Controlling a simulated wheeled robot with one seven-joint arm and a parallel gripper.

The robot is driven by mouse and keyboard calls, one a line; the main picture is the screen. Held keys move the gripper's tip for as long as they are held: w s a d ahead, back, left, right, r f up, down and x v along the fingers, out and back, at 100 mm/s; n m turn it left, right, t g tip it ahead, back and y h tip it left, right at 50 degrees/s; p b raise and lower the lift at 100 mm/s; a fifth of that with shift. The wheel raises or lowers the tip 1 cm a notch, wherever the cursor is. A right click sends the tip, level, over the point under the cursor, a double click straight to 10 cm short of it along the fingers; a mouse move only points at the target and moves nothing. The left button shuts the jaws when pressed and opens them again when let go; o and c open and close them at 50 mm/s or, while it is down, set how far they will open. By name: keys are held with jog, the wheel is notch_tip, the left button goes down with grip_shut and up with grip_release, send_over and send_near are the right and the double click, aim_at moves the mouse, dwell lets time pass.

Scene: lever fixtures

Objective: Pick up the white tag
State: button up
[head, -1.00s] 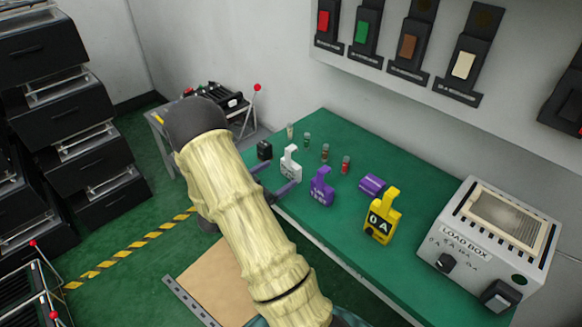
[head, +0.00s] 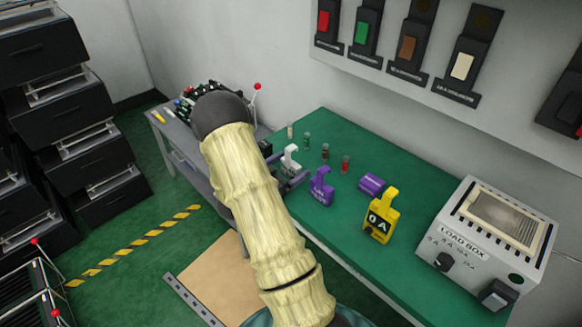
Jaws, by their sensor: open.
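The white tag (head: 291,158) stands upright on the green table top near its left end, just left of the purple tag (head: 321,187). My gripper (head: 290,175) is at the white tag, low over the table's left edge. Its fingers show around the tag's lower part, and they are open. My pale sleeved arm hides the gripper's body and some of the tag's lower left side. I cannot tell whether the fingers touch the tag.
A yellow tag (head: 381,216) and a purple cylinder (head: 371,185) stand to the right. Several small vials, one red-filled (head: 345,164), stand behind the tags. The load box (head: 487,240) occupies the right end. A black block (head: 265,148) sits at the left, partly hidden.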

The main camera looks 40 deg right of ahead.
aim_at(288, 149)
dwell(0.3)
jog(key=c, duration=1.1)
jog(key=shift+o, duration=0.2)
jog(key=shift+r, duration=0.1)
notch_tip(288, 149, up, 10)
jog(key=shift+f, duration=0.1)
